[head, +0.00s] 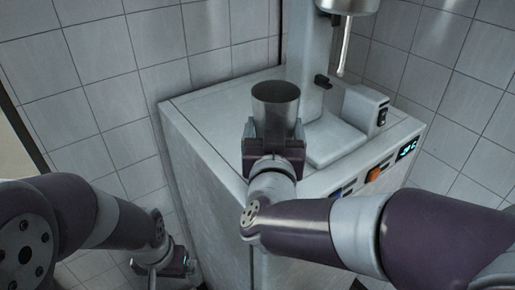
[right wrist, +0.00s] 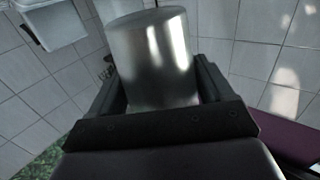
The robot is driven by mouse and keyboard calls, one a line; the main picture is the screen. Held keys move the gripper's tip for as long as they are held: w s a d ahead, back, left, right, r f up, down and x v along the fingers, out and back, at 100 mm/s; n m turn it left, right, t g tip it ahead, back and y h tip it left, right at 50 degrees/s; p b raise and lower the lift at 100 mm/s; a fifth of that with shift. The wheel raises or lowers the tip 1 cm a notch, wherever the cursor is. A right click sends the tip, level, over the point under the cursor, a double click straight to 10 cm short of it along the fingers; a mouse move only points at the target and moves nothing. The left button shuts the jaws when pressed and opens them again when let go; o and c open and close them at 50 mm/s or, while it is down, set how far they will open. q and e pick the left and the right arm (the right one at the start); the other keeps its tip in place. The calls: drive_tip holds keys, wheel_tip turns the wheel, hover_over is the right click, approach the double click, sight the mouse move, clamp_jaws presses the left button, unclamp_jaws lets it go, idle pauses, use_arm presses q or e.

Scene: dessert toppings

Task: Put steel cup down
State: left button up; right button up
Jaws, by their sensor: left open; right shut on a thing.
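A steel cup (head: 276,101) stands upright with its open rim facing up in the head view. It also shows in the right wrist view (right wrist: 153,58), between the two fingers. My right gripper (head: 273,132) is shut on the cup, one finger on each side. Cup and gripper show in front of the white machine's top (head: 205,105). The cup's base is hidden by the gripper, so I cannot tell whether it touches that top. My left gripper (head: 168,266) is low at the bottom left, open and apart from the cup.
The machine has a column (head: 306,58) with a metal head and thin spindle (head: 343,48) at upper right. A grey block with a switch (head: 365,107) stands right of the cup. An orange button (head: 375,174) is on the front. Tiled walls close in behind; the left part of the top is clear.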

drive_tip(key=a+f, duration=0.1)
drive_tip(key=f, duration=0.1)
drive_tip(key=a+f+p, duration=0.1)
drive_tip(key=f, duration=0.1)
drive_tip(key=a+f, duration=0.1)
drive_tip(key=f, duration=0.1)
drive_tip(key=shift+a, duration=0.2)
